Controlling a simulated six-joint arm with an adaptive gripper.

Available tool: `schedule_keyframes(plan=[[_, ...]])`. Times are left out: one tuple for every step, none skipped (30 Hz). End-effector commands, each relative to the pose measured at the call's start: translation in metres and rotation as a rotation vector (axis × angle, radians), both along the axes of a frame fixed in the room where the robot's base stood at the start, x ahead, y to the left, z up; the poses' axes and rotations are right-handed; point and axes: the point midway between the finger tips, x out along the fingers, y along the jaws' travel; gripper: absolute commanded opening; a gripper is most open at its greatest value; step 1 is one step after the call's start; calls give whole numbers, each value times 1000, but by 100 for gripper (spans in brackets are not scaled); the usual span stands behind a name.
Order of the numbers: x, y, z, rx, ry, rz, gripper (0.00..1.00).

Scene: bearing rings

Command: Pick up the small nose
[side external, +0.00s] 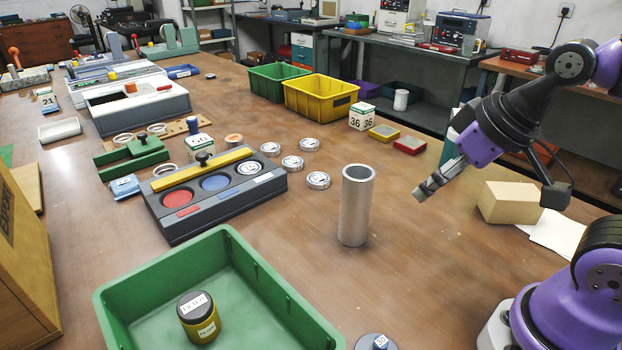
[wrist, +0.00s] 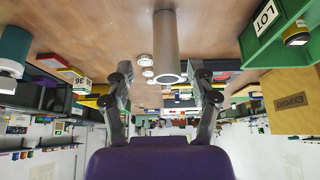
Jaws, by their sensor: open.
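I cannot tell which thing in these views is the small nose. My gripper (side external: 424,190) is open and empty, above the table to the right of an upright grey metal tube (side external: 356,205). In the wrist view the tube (wrist: 166,45) shows beyond the gap between the open fingers (wrist: 161,88), its open end facing the camera. It is apart from the fingers. Several small silver rings (side external: 292,162) lie on the table behind the tube. A grey fixture (side external: 225,208) with red, blue and silver round places and a yellow bar stands left of the tube.
A green tray (side external: 270,283) holding a dark-lidded yellow jar (side external: 198,316) stands at the front. A cardboard-coloured block (side external: 513,203) lies right of my gripper. Yellow (side external: 320,98) and green (side external: 275,82) bins stand at the back.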

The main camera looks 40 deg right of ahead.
Motion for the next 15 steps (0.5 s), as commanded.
schedule_keyframes(plan=[[0, 0, 0, 0, 0, 0, 66], [0, 1, 0, 2, 4, 2, 66], [1, 5, -2, 7, 15, 12, 66], [1, 10, -3, 14, 30, 21, 66], [2, 16, -5, 21, 50, 32, 66], [1, 28, -10, 33, 88, 52, 66], [1, 38, -13, 43, 121, 68, 66], [0, 49, -17, 49, 158, 85, 66], [-3, 65, -23, 53, 210, 106, 66], [-6, 76, -28, 52, 249, 119, 66], [-9, 87, -32, 49, 286, 129, 66], [-14, 101, -38, 38, 331, 144, 66], [-19, 110, -43, 29, 363, 152, 66], [-23, 119, -47, 19, 390, 160, 66], [-29, 129, -51, 2, 421, 168, 66]])
